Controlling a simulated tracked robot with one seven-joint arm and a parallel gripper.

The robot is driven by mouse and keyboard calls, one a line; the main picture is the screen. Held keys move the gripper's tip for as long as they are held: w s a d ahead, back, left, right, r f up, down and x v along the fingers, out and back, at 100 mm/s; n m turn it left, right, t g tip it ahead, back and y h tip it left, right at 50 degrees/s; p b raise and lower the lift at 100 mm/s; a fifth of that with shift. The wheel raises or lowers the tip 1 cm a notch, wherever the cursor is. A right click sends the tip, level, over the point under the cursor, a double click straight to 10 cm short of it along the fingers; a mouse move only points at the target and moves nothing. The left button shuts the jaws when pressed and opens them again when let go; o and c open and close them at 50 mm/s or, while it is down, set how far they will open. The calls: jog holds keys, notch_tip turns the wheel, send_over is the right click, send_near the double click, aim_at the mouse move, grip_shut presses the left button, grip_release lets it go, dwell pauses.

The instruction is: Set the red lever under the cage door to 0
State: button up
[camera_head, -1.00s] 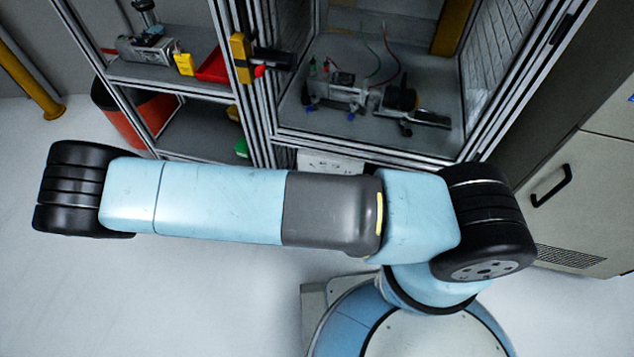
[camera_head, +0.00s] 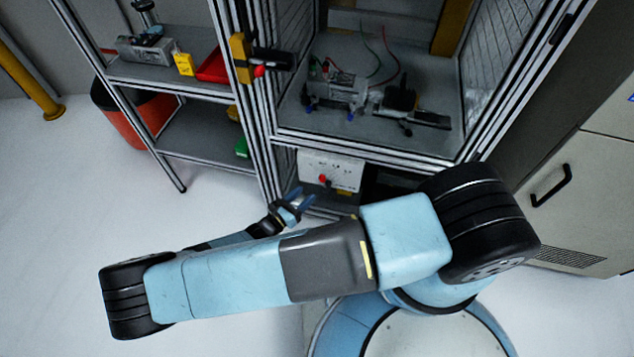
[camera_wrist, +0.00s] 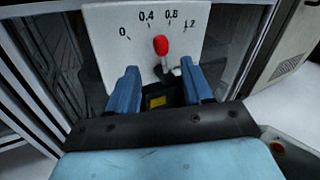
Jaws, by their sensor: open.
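The red lever (camera_wrist: 160,45) stands on a white panel (camera_wrist: 110,45) marked 0, 0.4, 0.8 and 1.2 from left to right. Its red knob points up, under the gap between 0.4 and 0.8; the exact reading is unclear. In the head view the lever (camera_head: 323,179) shows small on the white panel (camera_head: 345,167) below the cage. My gripper (camera_wrist: 159,72) is open, its two blue fingers apart with nothing between them. The knob appears beyond the fingertips, roughly centred between them. In the head view my gripper (camera_head: 297,199) is just left of and below the panel.
The cage's aluminium frame (camera_head: 375,150) runs above the panel, with equipment (camera_head: 340,90) on the cage floor. A shelf (camera_head: 205,145) stands left, and a grey cabinet (camera_head: 590,190) with a black handle stands right.

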aim_at(324, 181)
jog(key=x, duration=0.7)
jog(key=shift+w+d, duration=0.25)
grip_shut()
dwell(0.4)
